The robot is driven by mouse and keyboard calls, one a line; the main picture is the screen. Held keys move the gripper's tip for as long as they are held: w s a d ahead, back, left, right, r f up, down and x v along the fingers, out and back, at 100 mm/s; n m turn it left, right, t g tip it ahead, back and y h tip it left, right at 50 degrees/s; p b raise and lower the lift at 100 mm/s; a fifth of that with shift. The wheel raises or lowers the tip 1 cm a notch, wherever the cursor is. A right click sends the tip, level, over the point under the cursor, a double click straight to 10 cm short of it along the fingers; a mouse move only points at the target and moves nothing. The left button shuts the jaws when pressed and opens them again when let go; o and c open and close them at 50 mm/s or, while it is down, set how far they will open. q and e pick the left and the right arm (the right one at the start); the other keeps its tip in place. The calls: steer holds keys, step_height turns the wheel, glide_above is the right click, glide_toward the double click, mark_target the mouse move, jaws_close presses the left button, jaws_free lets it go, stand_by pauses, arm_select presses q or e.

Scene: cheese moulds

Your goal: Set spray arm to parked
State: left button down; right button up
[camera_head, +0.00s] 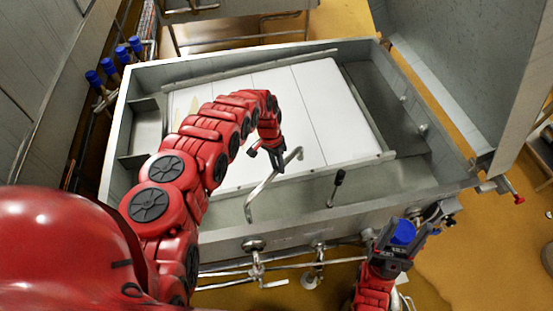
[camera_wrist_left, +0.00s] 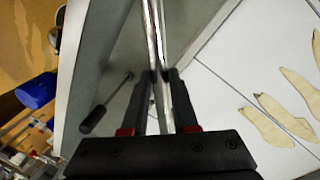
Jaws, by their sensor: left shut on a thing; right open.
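The spray arm (camera_head: 262,188) is a thin bent metal tube rising from the near rim of the steel vat (camera_head: 225,212) and reaching over the white surface inside. My left gripper (camera_head: 277,166) is shut on the tube near its upper end. In the left wrist view the tube (camera_wrist_left: 157,35) runs between the fingers of my left gripper (camera_wrist_left: 161,78). My right gripper (camera_head: 402,228) is open at the vat's near right, outside the rim. A blue knob (camera_head: 403,233) shows between its fingers; I cannot tell if they touch it.
A black-handled lever (camera_head: 337,186) stands right of the tube. Pipes and valves (camera_head: 256,258) line the vat's near side. Blue-topped handles (camera_head: 108,66) stand at the left. A raised metal panel (camera_head: 470,70) is at the right. Pale yellowish pieces (camera_wrist_left: 265,125) lie on the white surface.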

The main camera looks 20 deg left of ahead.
arm_select(q)
steer(key=shift+s+d+m, duration=0.4)
steer(key=shift+s+d, duration=0.05)
steer(key=shift+d, duration=0.05)
steer(key=s+d+m+g+y+p, duration=0.1)
steer(key=s+d+m+p, duration=0.1)
steer(key=s+d+m, duration=0.4)
steer(key=shift+s+d+m, duration=0.3)
steer(key=shift+s+m, duration=0.15)
steer(key=shift+m, duration=0.05)
steer(key=c, duration=1)
jaws_free()
steer(key=o, duration=0.3)
steer(key=shift+s+r, duration=0.1)
steer(key=shift+a, duration=0.1)
